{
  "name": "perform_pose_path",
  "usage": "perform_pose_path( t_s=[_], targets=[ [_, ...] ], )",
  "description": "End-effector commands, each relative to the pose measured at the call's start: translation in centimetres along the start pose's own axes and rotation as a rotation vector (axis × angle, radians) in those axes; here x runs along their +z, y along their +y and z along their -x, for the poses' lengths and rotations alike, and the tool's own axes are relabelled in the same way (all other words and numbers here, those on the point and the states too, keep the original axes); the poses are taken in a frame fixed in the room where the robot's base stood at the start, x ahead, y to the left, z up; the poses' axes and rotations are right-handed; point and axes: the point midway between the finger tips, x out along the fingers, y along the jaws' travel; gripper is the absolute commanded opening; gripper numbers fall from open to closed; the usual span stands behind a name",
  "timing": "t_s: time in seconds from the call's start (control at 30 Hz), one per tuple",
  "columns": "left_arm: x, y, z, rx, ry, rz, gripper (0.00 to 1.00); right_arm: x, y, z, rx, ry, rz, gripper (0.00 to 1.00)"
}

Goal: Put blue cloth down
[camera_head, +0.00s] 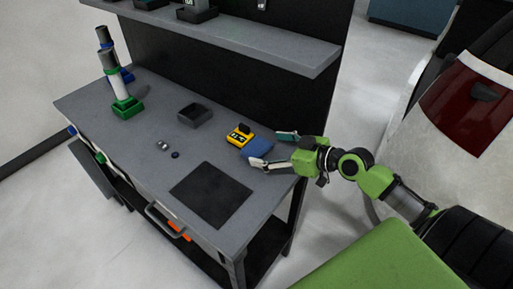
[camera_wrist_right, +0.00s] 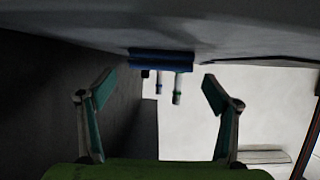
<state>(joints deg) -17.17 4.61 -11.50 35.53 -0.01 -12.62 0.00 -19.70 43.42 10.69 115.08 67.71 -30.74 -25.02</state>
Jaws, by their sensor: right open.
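In the right wrist view, the blue cloth (camera_wrist_right: 160,60) shows as a thin blue strip beyond the fingertips. My right gripper (camera_head: 268,148) is at the cloth's right side with its fingers spread around that end. In the right wrist view, my right gripper (camera_wrist_right: 158,90) is wide open with nothing between its fingers. My left gripper is out of view.
The yellow device (camera_head: 240,135) sits just behind the cloth. A dark tray (camera_head: 195,115), a black mat (camera_head: 211,194) and bottles in a green holder (camera_head: 127,107) are also on the bench. A shelf (camera_head: 240,40) overhangs the back. A car (camera_head: 450,140) stands at right.

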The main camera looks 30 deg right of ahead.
Motion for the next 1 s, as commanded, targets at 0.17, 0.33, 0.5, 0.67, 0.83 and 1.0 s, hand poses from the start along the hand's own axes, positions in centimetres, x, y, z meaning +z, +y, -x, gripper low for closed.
perform_pose_path(
  t_s=[0.17, 0.33, 0.5, 0.67, 0.83, 1.0],
  targets=[
    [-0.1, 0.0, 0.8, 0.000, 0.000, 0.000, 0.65, -0.3, -0.1, -1.7, 0.000, 0.003, -0.002, 0.82],
    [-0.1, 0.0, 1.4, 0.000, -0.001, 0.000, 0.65, -0.1, 0.0, -4.0, 0.002, 0.003, -0.003, 0.82],
    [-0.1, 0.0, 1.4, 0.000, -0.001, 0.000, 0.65, 0.0, -0.1, -5.1, 0.001, 0.001, 0.000, 0.82],
    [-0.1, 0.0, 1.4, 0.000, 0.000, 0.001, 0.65, 0.1, -0.1, -5.1, 0.001, 0.000, 0.001, 0.82],
    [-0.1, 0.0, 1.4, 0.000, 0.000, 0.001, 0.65, 0.1, -0.1, -5.1, 0.001, 0.000, 0.001, 0.51],
    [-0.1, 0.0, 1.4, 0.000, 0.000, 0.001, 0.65, 0.1, -0.1, -5.1, 0.001, 0.000, 0.001, 0.43]
  ],
)
